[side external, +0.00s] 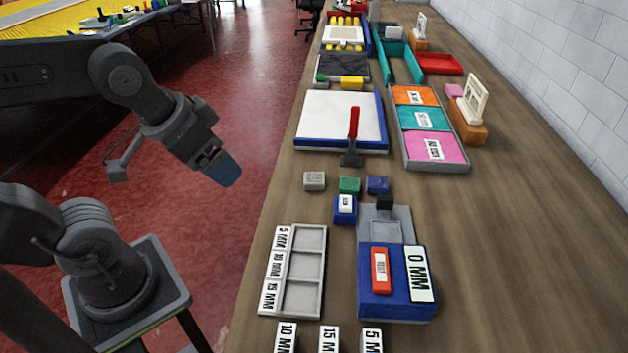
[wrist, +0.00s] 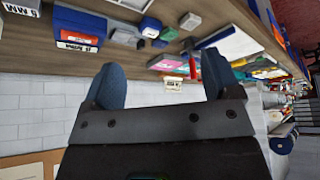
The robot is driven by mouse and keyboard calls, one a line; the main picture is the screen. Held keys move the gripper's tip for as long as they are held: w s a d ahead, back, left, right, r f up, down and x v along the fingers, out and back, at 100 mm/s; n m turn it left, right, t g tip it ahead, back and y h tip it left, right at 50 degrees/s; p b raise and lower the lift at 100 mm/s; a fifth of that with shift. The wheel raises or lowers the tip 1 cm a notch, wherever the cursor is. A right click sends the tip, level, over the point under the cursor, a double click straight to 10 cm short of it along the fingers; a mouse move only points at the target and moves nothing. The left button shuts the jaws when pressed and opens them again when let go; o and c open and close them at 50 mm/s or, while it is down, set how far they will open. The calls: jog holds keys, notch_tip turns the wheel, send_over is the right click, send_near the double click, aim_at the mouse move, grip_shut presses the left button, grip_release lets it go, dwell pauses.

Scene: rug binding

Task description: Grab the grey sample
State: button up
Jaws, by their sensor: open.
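The grey sample (side external: 314,181) is a small grey block with a pale top. It lies on the wooden bench near its left edge, in the side view. A green sample (side external: 349,185) and a dark blue sample (side external: 377,185) lie to its right in a row. A small light grey block, probably the grey sample (wrist: 190,21), shows at the top of the wrist view. My gripper (side external: 224,170) is off the bench's left side, above the red floor and apart from the samples. In the wrist view its blue-tipped fingers (wrist: 161,78) stand wide apart with nothing between them.
A white board with blue edging (side external: 325,115) and a red-handled scraper (side external: 353,130) lie behind the samples. A blue block with a white label (side external: 345,212), a blue gauge unit (side external: 390,300) and a grey three-slot tray (side external: 303,270) stand in front. Bare bench surrounds the grey sample's left side.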

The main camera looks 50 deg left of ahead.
jog(key=n+g, duration=0.6)
jog(key=n, duration=0.4)
send_over(314, 177)
notch_tip(314, 177, down, 8)
notch_tip(314, 177, down, 13)
jog(key=shift+f, duration=0.2)
jog(key=c, duration=1)
